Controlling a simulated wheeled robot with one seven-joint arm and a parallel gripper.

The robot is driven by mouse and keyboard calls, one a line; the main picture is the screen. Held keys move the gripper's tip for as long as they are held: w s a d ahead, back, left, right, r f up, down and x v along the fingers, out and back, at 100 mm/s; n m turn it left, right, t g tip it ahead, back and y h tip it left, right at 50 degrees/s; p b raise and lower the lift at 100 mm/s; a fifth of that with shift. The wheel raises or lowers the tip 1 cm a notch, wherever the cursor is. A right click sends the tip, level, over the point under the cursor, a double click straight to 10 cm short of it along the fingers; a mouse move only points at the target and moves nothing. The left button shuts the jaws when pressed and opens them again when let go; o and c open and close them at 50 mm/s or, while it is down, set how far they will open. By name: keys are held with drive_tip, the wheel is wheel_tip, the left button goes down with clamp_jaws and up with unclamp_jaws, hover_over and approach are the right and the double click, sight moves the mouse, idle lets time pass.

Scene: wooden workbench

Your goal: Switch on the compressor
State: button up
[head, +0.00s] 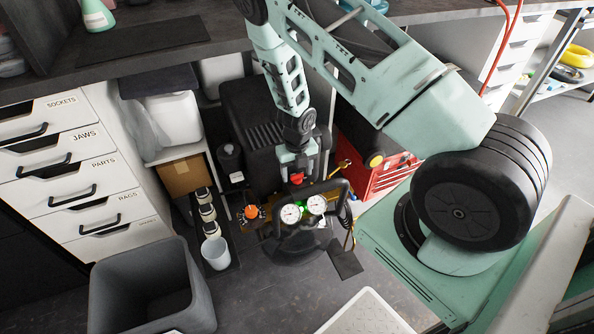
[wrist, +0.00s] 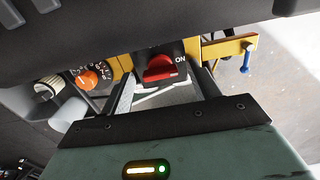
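The compressor (head: 262,115) stands under the workbench, with a black ribbed housing, a black handle and two round gauges (head: 303,209) at the front. Its red rotary switch (head: 297,179) sits on a dark box below my gripper (head: 296,164). In the wrist view the red switch (wrist: 160,68) shows between the fingers of my gripper (wrist: 165,86), with "ON" printed at its upper right. The fingers are apart on either side of the knob, with a gap visible. Whether either fingertip touches the switch box I cannot tell.
An orange dial (wrist: 90,79) sits left of the switch; a yellow bar (wrist: 228,48) runs behind. Drawers (head: 75,165), a grey bin (head: 150,285) and a white cup (head: 215,253) are left. A red toolbox (head: 385,172) stands right. The workbench (head: 150,62) overhangs the compressor.

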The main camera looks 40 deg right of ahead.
wheel_tip(320, 180, up, 17)
drive_tip(key=p, duration=0.4)
drive_tip(key=shift+r+p, duration=0.2)
drive_tip(key=shift+p, duration=0.1)
idle(0.4)
drive_tip(key=w+a+r+m+t+p, duration=0.25)
drive_tip(key=a+r+m+t, duration=0.25)
drive_tip(key=a+r+m, duration=0.9)
drive_tip(key=s+a+r+m+g, duration=0.1)
drive_tip(key=s+a+r+m, duration=0.2)
drive_tip(key=s, duration=0.6)
drive_tip(key=s+a+r+m+g+p, duration=0.1)
drive_tip(key=s+a+r+m, duration=0.3)
drive_tip(key=s, duration=0.5)
drive_tip(key=s+a+r+m+g, duration=0.3)
drive_tip(key=s+a+m, duration=0.1)
drive_tip(key=s, duration=0.5)
drive_tip(key=shift+a+r+y, duration=0.2)
drive_tip(key=shift+a+y, duration=0.1)
